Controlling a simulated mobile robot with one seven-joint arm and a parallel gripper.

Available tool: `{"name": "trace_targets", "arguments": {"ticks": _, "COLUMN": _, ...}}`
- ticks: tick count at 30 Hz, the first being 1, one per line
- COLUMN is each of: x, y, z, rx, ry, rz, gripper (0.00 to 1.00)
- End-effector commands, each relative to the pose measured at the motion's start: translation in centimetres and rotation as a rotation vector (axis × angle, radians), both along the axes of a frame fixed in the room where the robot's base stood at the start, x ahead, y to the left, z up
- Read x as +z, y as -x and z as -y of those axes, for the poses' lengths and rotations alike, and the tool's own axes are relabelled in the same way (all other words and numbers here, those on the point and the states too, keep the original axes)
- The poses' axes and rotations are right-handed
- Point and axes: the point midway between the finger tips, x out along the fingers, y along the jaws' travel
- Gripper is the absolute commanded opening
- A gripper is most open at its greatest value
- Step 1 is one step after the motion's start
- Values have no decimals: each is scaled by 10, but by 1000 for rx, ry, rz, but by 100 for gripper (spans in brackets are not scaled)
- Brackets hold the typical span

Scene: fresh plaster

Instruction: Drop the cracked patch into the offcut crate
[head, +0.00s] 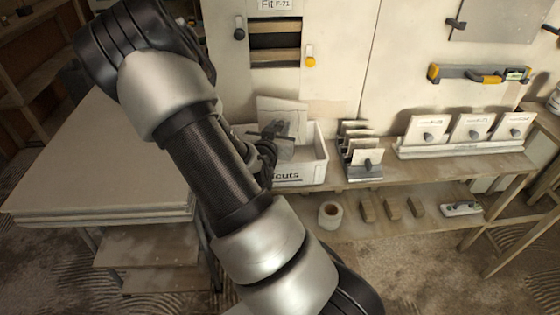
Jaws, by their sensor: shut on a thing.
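A pale square patch (292,108) stands upright at the offcut crate, with a dark mark on its face; I cannot make out a crack at this size. My gripper (272,134) is shut on the patch's lower part, partly hidden behind my own arm. The offcut crate (312,174) is a white open box on the bench, its label showing only "cuts". The patch is over the crate's opening; I cannot tell whether its lower edge is inside or touches the crate.
A rack of upright plates (364,172) stands just right of the crate. Further right are a ledge with three knobbed panels (472,128), and a tape roll (330,214) and small blocks (390,208) on the lower shelf. A wall slot (275,42) is behind. Stacked boards (90,170) lie left.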

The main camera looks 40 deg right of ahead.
Motion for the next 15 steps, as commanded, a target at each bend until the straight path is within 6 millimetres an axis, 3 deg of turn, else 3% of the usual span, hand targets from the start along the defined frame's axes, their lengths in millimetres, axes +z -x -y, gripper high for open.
{"name": "trace_targets", "arguments": {"ticks": 1, "x": -11, "y": 0, "z": 0, "rx": 0, "ry": 2, "rz": 1, "gripper": 5}}
{"name": "trace_targets", "arguments": {"ticks": 5, "x": -21, "y": 0, "z": 0, "rx": 0, "ry": 2, "rz": 1, "gripper": 5}}
{"name": "trace_targets", "arguments": {"ticks": 14, "x": -23, "y": 0, "z": 0, "rx": 1, "ry": 1, "rz": 3, "gripper": 5}}
{"name": "trace_targets", "arguments": {"ticks": 15, "x": -23, "y": 0, "z": 0, "rx": 1, "ry": 1, "rz": 3, "gripper": 26}}
